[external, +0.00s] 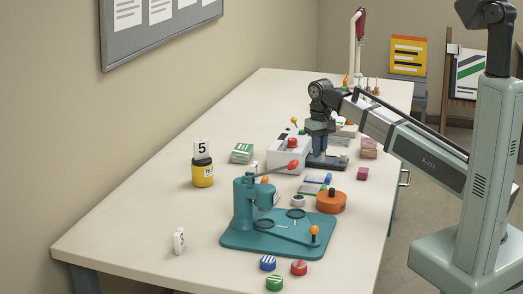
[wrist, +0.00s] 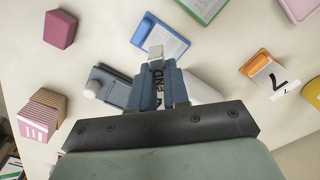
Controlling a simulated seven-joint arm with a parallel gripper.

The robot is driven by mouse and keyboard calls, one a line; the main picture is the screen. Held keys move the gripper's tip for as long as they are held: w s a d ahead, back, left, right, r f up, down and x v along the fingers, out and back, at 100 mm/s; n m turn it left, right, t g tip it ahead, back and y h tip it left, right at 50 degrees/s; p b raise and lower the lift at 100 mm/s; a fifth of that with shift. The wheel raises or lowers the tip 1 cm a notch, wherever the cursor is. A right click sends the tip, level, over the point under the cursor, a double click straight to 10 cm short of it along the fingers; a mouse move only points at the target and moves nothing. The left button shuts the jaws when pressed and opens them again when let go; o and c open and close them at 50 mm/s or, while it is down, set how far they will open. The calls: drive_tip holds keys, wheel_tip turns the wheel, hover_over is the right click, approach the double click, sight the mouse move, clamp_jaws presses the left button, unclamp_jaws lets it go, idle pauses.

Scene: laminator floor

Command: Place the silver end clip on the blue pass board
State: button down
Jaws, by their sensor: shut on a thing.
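My gripper (external: 319,150) points down over the middle of the table, and its blue fingers also show in the wrist view (wrist: 157,72). It is shut on the silver end clip (wrist: 156,52), a small pale piece; dark "END" lettering shows between the fingers. The clip is too small to make out in the external view. The blue pass board (wrist: 163,40) lies flat just beyond the fingertips in the wrist view, partly hidden behind the clip and fingers. In the external view the blue board (external: 317,179) lies nearer the camera than my gripper. I cannot tell the clip's height above it.
A green board (wrist: 203,8) lies beside the blue one. A dark-based device (external: 327,161) stands close under my gripper. A white box with a red button (external: 288,157), an orange round piece (external: 331,202), a teal press (external: 265,232) and pink blocks (external: 363,173) stand around.

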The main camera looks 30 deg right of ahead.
sight(318, 179)
drive_tip(key=shift+f, duration=3.5)
drive_tip(key=shift+f, duration=0.15)
drive_tip(key=c, duration=1.4)
unclamp_jaws()
wheel_tip(318, 179, up, 12)
drive_tip(key=shift+r, duration=0.15)
